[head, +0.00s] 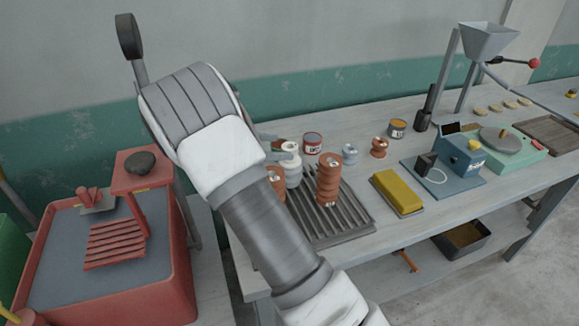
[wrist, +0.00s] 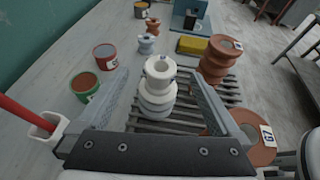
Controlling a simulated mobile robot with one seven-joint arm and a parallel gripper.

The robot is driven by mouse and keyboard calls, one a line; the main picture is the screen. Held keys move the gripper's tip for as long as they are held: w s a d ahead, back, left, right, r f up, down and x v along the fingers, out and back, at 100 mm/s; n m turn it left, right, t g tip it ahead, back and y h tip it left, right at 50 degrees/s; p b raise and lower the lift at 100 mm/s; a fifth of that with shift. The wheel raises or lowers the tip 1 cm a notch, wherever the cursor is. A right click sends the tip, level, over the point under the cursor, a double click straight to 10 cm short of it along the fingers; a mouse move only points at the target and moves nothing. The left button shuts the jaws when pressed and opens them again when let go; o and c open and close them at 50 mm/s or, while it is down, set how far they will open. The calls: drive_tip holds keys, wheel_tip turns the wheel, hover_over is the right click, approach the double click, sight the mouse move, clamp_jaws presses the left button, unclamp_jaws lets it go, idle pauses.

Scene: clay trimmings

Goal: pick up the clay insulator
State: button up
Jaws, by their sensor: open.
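A tall ribbed terracotta clay insulator (head: 329,180) stands upright on the slatted rack (head: 335,229); in the wrist view it (wrist: 218,60) is right of my gripper. A second terracotta insulator (head: 276,178) is partly hidden by my arm in the head view; its disc-like top (wrist: 262,145) shows by the right finger. A white ribbed insulator (head: 292,165) stands between them on the rack. In the wrist view my gripper (wrist: 158,80) is open, with this white insulator (wrist: 158,88) upright between its fingers. Whether the fingers touch it cannot be told.
Red-labelled can (head: 312,143) and green can (wrist: 85,86) stand left of the rack in the wrist view. Small pale (head: 350,153) and brown (head: 379,148) insulators stand behind. A yellow block (head: 397,192) lies right of the rack. A red-walled basin (head: 165,299) is at left.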

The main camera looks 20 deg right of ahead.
sight(279, 164)
wheel_tip(279, 164, down, 6)
drive_tip(key=shift+x, duration=3.9)
drive_tip(key=shift+a, duration=0.1)
clamp_jaws()
